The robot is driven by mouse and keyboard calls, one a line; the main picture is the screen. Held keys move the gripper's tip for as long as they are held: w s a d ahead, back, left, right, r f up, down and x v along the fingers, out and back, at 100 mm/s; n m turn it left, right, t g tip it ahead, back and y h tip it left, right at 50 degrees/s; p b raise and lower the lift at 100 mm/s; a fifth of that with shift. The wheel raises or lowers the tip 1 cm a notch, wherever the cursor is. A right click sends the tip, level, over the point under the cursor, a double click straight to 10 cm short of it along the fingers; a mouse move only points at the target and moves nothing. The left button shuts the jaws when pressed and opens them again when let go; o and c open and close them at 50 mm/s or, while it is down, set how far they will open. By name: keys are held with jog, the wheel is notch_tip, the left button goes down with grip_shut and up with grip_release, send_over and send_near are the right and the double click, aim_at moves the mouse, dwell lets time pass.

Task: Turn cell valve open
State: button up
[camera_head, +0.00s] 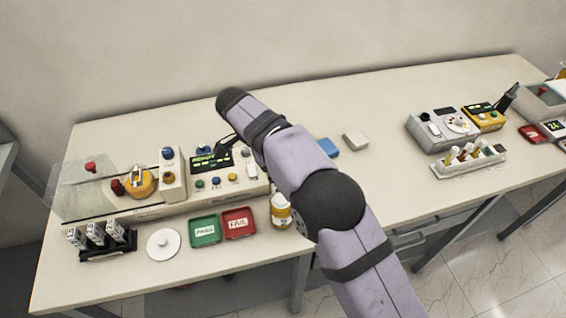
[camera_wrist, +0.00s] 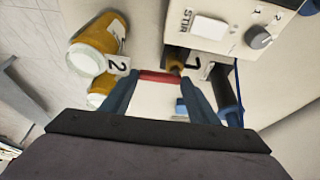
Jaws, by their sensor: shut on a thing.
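In the wrist view, my gripper (camera_wrist: 166,82) has its two blue fingers closed on the ends of a small red bar-shaped handle (camera_wrist: 158,76). The handle lies crosswise between the fingertips. A brass-coloured fitting (camera_wrist: 176,57) shows just beyond it, at the edge of the white instrument (camera_wrist: 232,22) marked STIR. I take the red handle to be the cell valve's. In the head view my arm hides the gripper and the handle. The instrument (camera_head: 240,181) shows there beside the arm, with its display and several coloured buttons.
Yellow-and-white bottles (camera_wrist: 97,45), one labelled 2, stand close left of my fingers; one shows in the head view (camera_head: 281,213). A green tray (camera_head: 205,231) and a red FAIL tray (camera_head: 239,223) lie in front of the instrument. The table's middle right is mostly clear.

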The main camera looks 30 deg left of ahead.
dwell(0.6)
jog(key=o, duration=1)
jog(key=shift+o, duration=0.2)
jog(key=shift+a, duration=0.1)
jog(key=v, duration=0.7)
jog(key=shift+r, duration=0.2)
